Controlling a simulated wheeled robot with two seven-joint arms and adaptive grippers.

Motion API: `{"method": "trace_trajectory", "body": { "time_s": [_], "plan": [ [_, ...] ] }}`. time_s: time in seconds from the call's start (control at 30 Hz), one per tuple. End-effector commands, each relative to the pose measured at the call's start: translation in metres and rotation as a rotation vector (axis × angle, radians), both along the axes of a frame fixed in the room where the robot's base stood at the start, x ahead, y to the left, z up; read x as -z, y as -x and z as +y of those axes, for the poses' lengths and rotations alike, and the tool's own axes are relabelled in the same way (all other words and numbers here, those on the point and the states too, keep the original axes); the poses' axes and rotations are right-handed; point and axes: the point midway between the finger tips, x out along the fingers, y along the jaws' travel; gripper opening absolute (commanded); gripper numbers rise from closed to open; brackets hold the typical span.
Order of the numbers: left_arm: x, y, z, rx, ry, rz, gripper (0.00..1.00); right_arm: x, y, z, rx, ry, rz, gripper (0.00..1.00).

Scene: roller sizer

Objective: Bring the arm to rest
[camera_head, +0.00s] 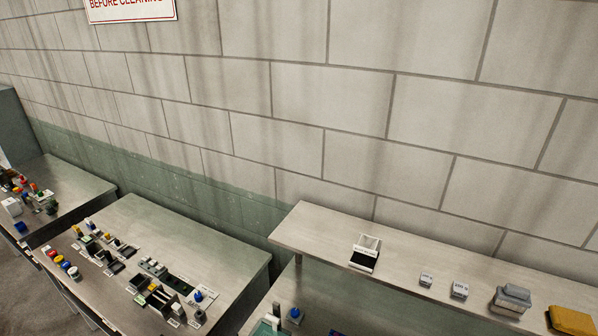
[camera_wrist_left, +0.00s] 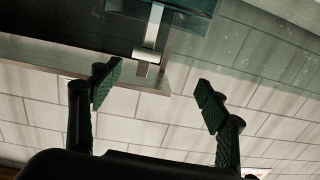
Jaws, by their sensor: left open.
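My left gripper (camera_wrist_left: 158,95) shows in the left wrist view with its two dark green fingers wide apart and nothing between them. Beyond the fingers are a block wall and the edge of a metal surface, seen tilted. A pale upright strip (camera_wrist_left: 152,35) appears behind the gap between the fingers; I cannot tell what it is. Neither arm shows in the head view, and my right gripper is in neither view.
In the head view, a metal bench (camera_head: 225,248) at left centre carries small coloured parts and dark holders. Another bench (camera_head: 85,185) stands far left. A raised shelf (camera_head: 320,232) at right holds a black-and-white holder (camera_head: 365,253), small grey blocks (camera_head: 459,289) and a yellow item (camera_head: 571,320).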

Motion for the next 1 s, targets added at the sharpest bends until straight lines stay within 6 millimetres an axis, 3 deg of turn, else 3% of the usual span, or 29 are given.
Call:
{"method": "trace_trajectory", "body": {
  "time_s": [0.13,0.23,0.3,0.43,0.53,0.7,1.0],
  "plan": [
    [-0.007,-0.002,0.063,-0.213,-0.035,0.054,0.69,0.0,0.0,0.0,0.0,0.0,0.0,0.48],
    [-0.002,0.009,0.117,-0.386,-0.068,0.15,0.69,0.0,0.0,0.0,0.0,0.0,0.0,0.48],
    [0.007,0.024,0.148,-0.484,-0.092,0.243,0.69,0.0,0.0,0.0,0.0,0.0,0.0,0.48],
    [0.03,0.066,0.188,-0.601,-0.132,0.456,0.69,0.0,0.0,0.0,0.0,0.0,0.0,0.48],
    [0.049,0.105,0.201,-0.628,-0.162,0.631,0.69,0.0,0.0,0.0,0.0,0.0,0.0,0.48],
    [0.068,0.156,0.199,-0.593,-0.205,0.85,0.69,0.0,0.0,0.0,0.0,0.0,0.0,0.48],
    [0.079,0.221,0.18,-0.473,-0.261,1.086,0.69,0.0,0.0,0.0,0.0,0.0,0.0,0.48]
  ]
}}
